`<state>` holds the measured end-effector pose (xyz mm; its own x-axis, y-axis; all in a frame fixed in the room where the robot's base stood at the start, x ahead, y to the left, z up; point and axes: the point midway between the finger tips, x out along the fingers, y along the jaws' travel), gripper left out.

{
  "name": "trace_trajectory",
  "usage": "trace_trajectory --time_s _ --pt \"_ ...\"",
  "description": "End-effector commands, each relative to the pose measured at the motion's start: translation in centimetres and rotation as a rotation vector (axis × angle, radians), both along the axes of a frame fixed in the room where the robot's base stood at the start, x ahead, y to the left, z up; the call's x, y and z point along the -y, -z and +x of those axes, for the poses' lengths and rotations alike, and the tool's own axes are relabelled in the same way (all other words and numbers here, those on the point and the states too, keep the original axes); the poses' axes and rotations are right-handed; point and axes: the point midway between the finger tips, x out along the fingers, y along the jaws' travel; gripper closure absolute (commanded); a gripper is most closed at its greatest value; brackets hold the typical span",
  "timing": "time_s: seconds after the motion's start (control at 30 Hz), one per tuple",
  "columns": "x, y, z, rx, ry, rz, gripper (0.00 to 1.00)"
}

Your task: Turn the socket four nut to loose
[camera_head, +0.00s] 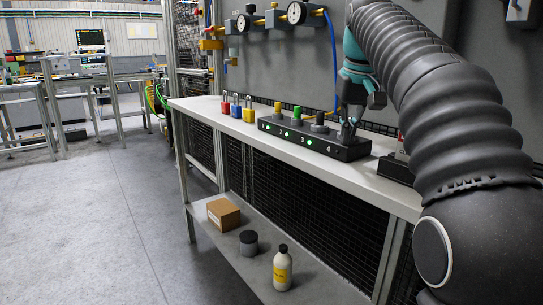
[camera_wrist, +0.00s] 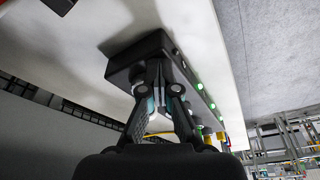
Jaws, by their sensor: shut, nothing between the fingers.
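The black socket box (camera_head: 300,139) lies along the bench top, with its sockets numbered on the front and green lights beside the numbers. My gripper (camera_head: 347,132) points down at the right end of the box, over socket four. Its fingers are shut there. In the wrist view my gripper (camera_wrist: 161,88) reaches the end of the box (camera_wrist: 128,69). The fingers cover the socket four nut, so I cannot tell its angle or whether they touch it.
Red, blue and yellow padlocks (camera_head: 249,115) stand left of the box on the bench (camera_head: 208,106). Gauges (camera_head: 296,13) and a blue hose hang on the wall behind. A cardboard box (camera_head: 223,213), a dark jar (camera_head: 248,242) and a bottle (camera_head: 282,270) are on the lower shelf. The floor at left is clear.

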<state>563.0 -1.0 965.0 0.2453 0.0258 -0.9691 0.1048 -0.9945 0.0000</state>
Motion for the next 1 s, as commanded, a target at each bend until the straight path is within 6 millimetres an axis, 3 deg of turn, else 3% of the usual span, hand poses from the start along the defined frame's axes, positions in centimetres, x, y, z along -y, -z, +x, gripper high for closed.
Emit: trace_trajectory --time_s 1.0 --pt "1.9 -0.2 -0.1 0.001 0.001 0.0 1.0"
